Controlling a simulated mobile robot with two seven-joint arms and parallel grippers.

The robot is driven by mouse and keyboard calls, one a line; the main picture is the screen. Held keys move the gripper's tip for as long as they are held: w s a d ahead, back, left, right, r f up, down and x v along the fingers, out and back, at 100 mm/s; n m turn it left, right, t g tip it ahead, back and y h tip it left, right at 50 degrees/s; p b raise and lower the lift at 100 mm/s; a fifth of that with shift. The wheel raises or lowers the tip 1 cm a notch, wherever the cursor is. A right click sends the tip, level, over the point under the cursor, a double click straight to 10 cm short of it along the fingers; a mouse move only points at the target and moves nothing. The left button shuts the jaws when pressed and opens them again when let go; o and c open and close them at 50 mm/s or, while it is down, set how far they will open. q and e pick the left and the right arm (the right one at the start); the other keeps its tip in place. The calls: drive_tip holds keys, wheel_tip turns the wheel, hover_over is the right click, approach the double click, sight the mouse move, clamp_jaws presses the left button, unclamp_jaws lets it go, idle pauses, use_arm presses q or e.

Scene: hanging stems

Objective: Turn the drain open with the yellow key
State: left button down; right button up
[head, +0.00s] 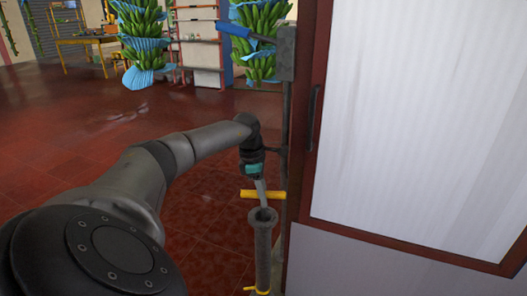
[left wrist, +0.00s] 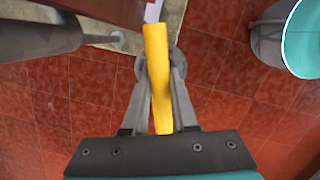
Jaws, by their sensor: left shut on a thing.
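The yellow key (head: 250,194) shows its crossbar just above a grey upright pipe (head: 263,245) in the head view. My left gripper (head: 262,187) comes down on the crossbar from above and is shut on it. In the left wrist view the yellow bar (left wrist: 157,45) lies between the two fingers of the left gripper (left wrist: 160,75), slightly tilted. The round grey pipe top shows partly behind it. The key's lower part is hidden, and I cannot make out the drain. My right gripper is not in view.
A post with a grey box (head: 286,53) and blue handle (head: 236,29) stands close behind the pipe. A red-framed white panel (head: 415,110) borders the right. A teal-rimmed bucket (left wrist: 303,45) is at upper right in the left wrist view. Open red-tiled floor (head: 60,125) lies left; bananas hang beyond.

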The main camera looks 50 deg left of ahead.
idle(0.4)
use_arm(q)
drive_tip(key=m+b, duration=0.1)
drive_tip(key=m, duration=0.2)
drive_tip(key=shift+h, duration=0.3)
drive_tip(key=shift+m+g+b, duration=0.3)
drive_tip(key=shift+m+b, duration=0.15)
drive_tip(key=shift+m, duration=1.55)
drive_tip(key=shift+c, duration=1.2)
unclamp_jaws()
